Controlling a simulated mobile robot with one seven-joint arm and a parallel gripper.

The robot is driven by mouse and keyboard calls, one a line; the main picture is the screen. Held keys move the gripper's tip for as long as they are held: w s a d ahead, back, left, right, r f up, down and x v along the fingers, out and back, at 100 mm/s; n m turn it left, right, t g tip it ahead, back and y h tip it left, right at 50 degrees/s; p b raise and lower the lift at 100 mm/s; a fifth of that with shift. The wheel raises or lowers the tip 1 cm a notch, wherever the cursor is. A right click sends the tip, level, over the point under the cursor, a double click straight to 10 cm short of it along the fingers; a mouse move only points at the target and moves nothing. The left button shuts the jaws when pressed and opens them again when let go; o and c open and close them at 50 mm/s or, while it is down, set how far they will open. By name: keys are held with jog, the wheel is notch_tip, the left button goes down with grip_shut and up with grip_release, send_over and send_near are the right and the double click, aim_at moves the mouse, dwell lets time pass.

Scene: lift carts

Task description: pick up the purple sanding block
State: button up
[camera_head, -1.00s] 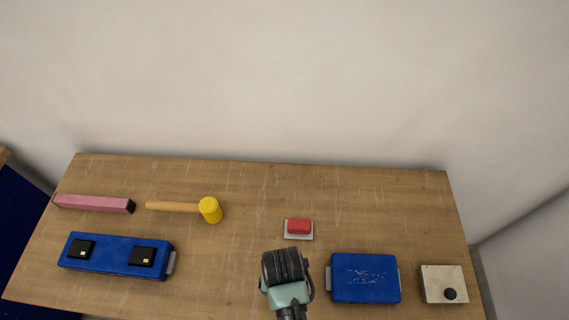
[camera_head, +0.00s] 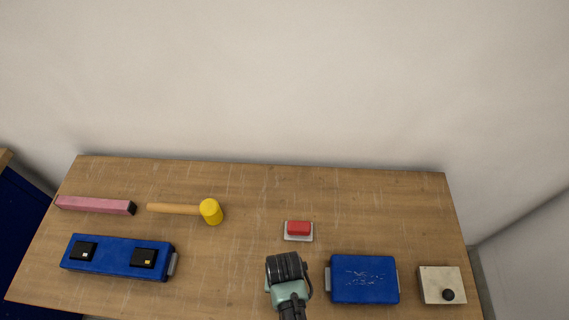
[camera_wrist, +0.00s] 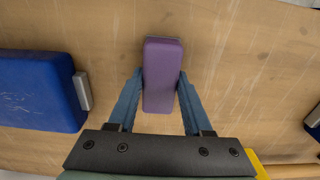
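The purple sanding block (camera_wrist: 163,72) lies between my two fingers in the wrist view, its long side running up the picture. My gripper (camera_wrist: 161,76) has one blue-grey fingertip against each long side of the block, with no clear gap at the tips. I see no clear space under the block. In the camera_head view my gripper (camera_head: 288,270) is over the front middle of the table and hides the block.
A yellow mallet (camera_head: 210,211), pink bar (camera_head: 95,205) and long blue case (camera_head: 115,257) lie left.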

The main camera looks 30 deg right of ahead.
grip_shut()
jog(key=shift+r, duration=0.15)
notch_tip(320, 180, up, 10)
jog(key=shift+f+b, duration=0.1)
jog(key=shift+b, duration=0.4)
